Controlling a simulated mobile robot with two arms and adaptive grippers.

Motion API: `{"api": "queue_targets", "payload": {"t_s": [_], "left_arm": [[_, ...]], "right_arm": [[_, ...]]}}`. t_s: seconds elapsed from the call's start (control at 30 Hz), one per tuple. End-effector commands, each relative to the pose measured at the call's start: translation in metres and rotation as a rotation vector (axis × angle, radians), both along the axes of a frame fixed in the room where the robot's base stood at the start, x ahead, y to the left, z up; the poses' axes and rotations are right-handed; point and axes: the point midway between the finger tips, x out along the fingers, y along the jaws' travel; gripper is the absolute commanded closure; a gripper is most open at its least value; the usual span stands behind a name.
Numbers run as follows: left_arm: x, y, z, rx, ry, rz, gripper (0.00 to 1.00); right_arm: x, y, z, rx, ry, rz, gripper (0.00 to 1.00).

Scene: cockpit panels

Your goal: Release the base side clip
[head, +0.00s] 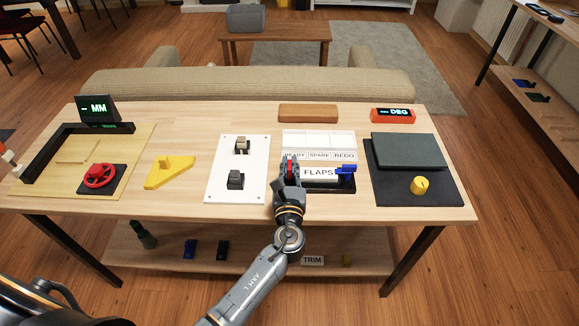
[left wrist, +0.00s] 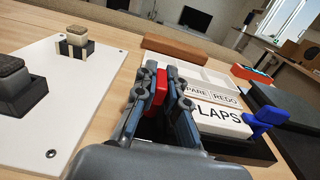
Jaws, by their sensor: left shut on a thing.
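A black base (head: 334,187) on the table holds a white FLAPS plate (head: 318,173). A blue clip (head: 346,170) sits at the right end of the plate; it also shows in the left wrist view (left wrist: 264,119). A red clip (head: 290,166) is at the left end. My left gripper (head: 289,170) is over that end. In the left wrist view, the gripper (left wrist: 166,88) has its fingers closed on either side of the red clip (left wrist: 160,88). The fingers hide the lower part of the clip. My right gripper is not in view.
A white panel (head: 224,188) with two dark switches stands left of the gripper. White READY, SPARE and REDO tiles (head: 319,144) lie behind the plate, with a brown block (head: 308,113) beyond. A dark panel (head: 407,184) with a yellow knob (head: 419,185) is at right.

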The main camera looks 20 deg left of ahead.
Motion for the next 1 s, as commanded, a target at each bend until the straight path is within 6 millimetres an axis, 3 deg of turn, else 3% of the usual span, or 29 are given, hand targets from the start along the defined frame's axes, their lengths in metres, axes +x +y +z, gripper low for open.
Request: {"api": "queue_targets", "payload": {"t_s": [0.2,0.23,0.33,0.73,1.0], "left_arm": [[0.000,0.000,0.000,0.001,0.000,0.000,1.00],[0.000,0.000,0.000,0.001,0.000,0.000,0.83],[0.000,0.000,0.000,0.001,0.000,-0.001,0.66],[-0.008,-0.002,-0.001,0.000,0.001,-0.003,0.66],[-0.059,-0.018,-0.001,-0.002,0.004,-0.003,0.66]], "right_arm": [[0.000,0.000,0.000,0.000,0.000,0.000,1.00],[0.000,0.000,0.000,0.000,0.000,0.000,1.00],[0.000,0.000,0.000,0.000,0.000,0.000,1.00],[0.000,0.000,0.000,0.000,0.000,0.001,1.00],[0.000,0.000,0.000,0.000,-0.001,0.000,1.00]]}}
